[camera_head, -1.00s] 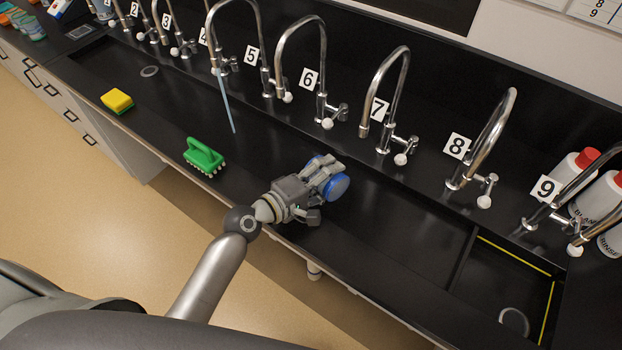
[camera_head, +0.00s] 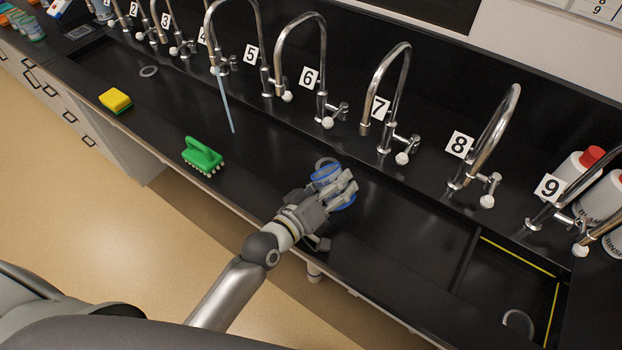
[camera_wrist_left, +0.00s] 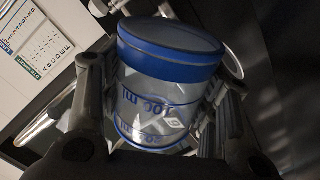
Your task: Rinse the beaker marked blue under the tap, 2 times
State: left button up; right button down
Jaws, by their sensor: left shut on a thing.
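My left gripper (camera_head: 335,190) is shut on the blue-marked beaker (camera_head: 326,174) over the long black sink trough. In the left wrist view the beaker (camera_wrist_left: 165,95) is clear, with a wide blue band at its rim and blue volume print; the gripper's fingers (camera_wrist_left: 160,115) are on both sides of it. A thin pale stream of water (camera_head: 226,98) falls from a tap (camera_head: 213,66) left of label 5, well to the left of the gripper. The taps labelled 6 (camera_head: 322,70) and 7 (camera_head: 388,95) show no stream. My right gripper is not in view.
A green scrub brush (camera_head: 203,156) and a yellow sponge (camera_head: 116,100) lie along the counter's front edge, left of my arm. Tall curved taps line the back, including tap 8 (camera_head: 490,135). Red-capped rinse bottles (camera_head: 575,175) stand at the right.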

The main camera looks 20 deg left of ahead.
aim_at(347, 184)
pick_arm(q)
notch_tip(347, 184, up, 3)
jog(key=shift+s+d+f+m+p, duration=0.15)
jog(key=shift+m+p, duration=0.45)
jog(key=shift+p, duration=0.5)
jog(key=d+m, duration=0.1)
jog(key=s+r+m+t+p, duration=0.1)
jog(key=d+m+p, duration=0.1)
jog(key=m, duration=0.1)
jog(key=shift+s+d+r+t, duration=0.3)
jog(key=shift+r, duration=0.05)
jog(key=shift+s+d+r+m+t+p, duration=0.15)
jog(key=shift+s+d+r+m+p, duration=0.15)
jog(key=shift+m, duration=0.4)
jog(key=shift+s+d+r+m+t+p, duration=0.15)
jog(key=shift+d+m, duration=0.25)
jog(key=shift+m, duration=0.3)
jog(key=s+a+r+n+y+b, duration=0.2)
jog(key=s+a, duration=0.3)
jog(key=a, duration=0.3)
jog(key=s+a+r+n+t+y+b, duration=0.1)
jog(key=s+a+y+b, duration=0.3)
jog(key=a, duration=0.4)
jog(key=shift+s+r+n+y+b, duration=0.3)
jog(key=shift+s+r+n+y, duration=0.15)
jog(key=shift+r+n, duration=0.15)
